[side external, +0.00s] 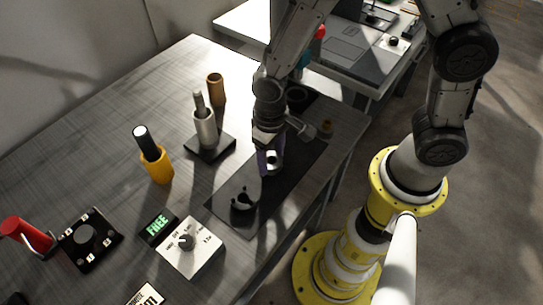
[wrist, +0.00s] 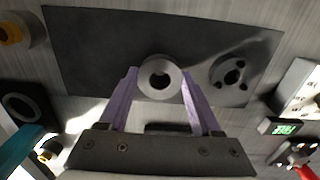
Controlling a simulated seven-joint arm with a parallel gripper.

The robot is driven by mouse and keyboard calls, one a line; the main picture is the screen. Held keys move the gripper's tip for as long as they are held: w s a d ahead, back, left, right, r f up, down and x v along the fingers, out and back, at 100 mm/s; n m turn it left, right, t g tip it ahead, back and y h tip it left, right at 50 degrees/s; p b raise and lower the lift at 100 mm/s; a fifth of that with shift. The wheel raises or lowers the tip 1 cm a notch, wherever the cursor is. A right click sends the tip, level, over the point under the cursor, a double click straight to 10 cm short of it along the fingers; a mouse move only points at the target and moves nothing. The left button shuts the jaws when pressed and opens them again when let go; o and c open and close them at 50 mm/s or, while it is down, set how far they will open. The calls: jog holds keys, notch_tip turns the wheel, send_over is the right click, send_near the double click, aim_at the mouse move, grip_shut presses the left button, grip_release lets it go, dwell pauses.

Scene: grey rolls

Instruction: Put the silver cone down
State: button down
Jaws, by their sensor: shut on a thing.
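The silver cone (wrist: 147,82) sits between the purple fingertips of my gripper (wrist: 160,88), its round end with a dark centre hole facing the wrist camera. In the side view my gripper (side external: 268,160) is over the dark mat (side external: 222,205), and the silver cone (side external: 276,160) shows small at the fingers. In the wrist view the dark mat (wrist: 90,50) lies behind the cone. I cannot tell whether the cone touches the mat. A round dark holder (side external: 243,204) stands on the mat towards its near end; it also shows in the wrist view (wrist: 232,76), right of the cone and apart from it.
A grey cylinder on a black base (side external: 205,130), a yellow-handled tool (side external: 155,160) and a brown cylinder (side external: 215,88) stand left of the mat. A white dial box (side external: 195,250) and a green "FREE" display (side external: 157,226) stand nearer the camera. Bare mat shows around the cone.

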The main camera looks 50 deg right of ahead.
jog(key=shift+f, duration=0.3)
jog(key=shift+c, duration=0.4)
grip_release()
jog(key=shift+r, duration=0.1)
notch_tip(320, 180, up, 12)
jog(key=s+d+r+t, duration=0.5)
jog(key=s+d+r, duration=0.6)
jog(key=d, duration=0.2)
jog(key=shift+s+r+t, duration=0.25)
jog(key=shift+s+t, duration=0.05)
jog(key=shift+t, duration=0.1)
